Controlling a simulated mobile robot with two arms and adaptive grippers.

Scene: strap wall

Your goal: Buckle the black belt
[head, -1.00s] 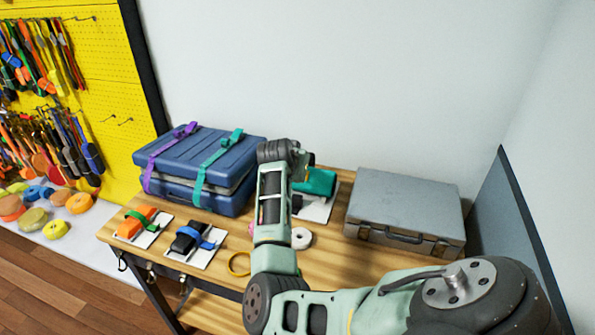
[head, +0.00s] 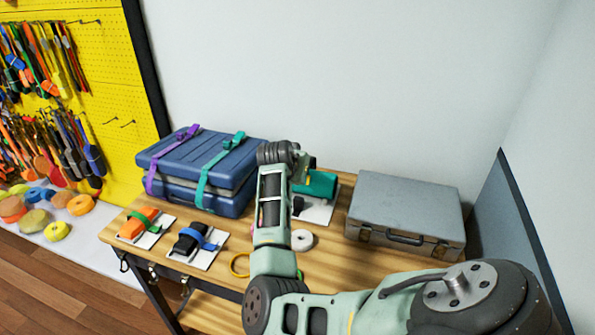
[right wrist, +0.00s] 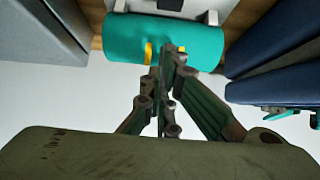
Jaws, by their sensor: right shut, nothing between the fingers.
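A small black piece (head: 298,205), possibly part of the black belt, shows beside the roll. In the right wrist view the teal roll (right wrist: 185,38) has a black piece (right wrist: 170,4) at the top edge of the picture; I cannot tell whether it is a strap end or a buckle. My right gripper (right wrist: 166,50) is shut and empty, its tips right at the roll; I cannot tell whether they touch. My left gripper is not in view.
A grey case (head: 405,210) stands right of the roll, a blue strapped case (head: 195,165) left. The wall is close behind.

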